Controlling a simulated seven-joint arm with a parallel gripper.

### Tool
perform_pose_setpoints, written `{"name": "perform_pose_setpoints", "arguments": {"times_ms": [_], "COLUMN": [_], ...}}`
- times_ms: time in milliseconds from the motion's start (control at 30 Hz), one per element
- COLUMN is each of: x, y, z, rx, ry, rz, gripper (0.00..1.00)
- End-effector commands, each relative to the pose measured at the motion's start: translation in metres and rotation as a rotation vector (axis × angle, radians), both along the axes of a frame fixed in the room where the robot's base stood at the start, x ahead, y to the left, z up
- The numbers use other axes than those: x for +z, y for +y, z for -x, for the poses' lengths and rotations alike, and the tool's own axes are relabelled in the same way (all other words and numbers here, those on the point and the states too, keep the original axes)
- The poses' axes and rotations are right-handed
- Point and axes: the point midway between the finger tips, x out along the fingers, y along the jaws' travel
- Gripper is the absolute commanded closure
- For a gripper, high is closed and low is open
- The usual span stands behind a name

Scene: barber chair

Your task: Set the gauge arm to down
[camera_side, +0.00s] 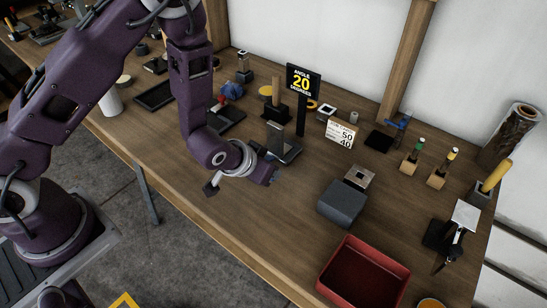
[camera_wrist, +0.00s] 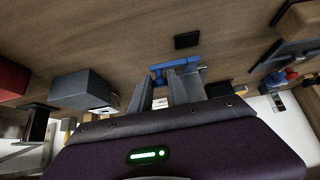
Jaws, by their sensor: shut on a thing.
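In the wrist view, the two grey fingers of my gripper (camera_wrist: 168,88) are close together. A blue bar (camera_wrist: 175,65) crosses at their tips, and I take it for the gauge arm in their grip. The exact contact is hidden. In the side view, my gripper (camera_side: 268,176) is low over the front of the bench, beside a dark device with a grey plate (camera_side: 286,153). Behind this device stands a black sign (camera_side: 302,83) on a post, reading "ANGLE 20 DEGREES". The arm's angle cannot be read clearly from either view.
A grey box (camera_side: 342,203) and a red tray (camera_side: 363,274) stand to the right. A white card (camera_side: 341,134) showing 50 and 40 is behind. Bare wood lies between my gripper and the grey box.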

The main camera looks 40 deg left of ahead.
Motion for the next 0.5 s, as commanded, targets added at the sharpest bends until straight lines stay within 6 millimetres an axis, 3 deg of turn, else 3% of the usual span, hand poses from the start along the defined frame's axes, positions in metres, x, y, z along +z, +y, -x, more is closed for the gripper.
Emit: {"name": "perform_pose_setpoints", "arguments": {"times_ms": [100,500], "x": [-0.013,-0.036], "y": [-0.001,0.000], "z": [0.010,0.019], "rx": [-0.005,-0.005], "ry": [0.016,-0.045], "rz": [-0.003,-0.004], "gripper": [1.00,1.00]}}
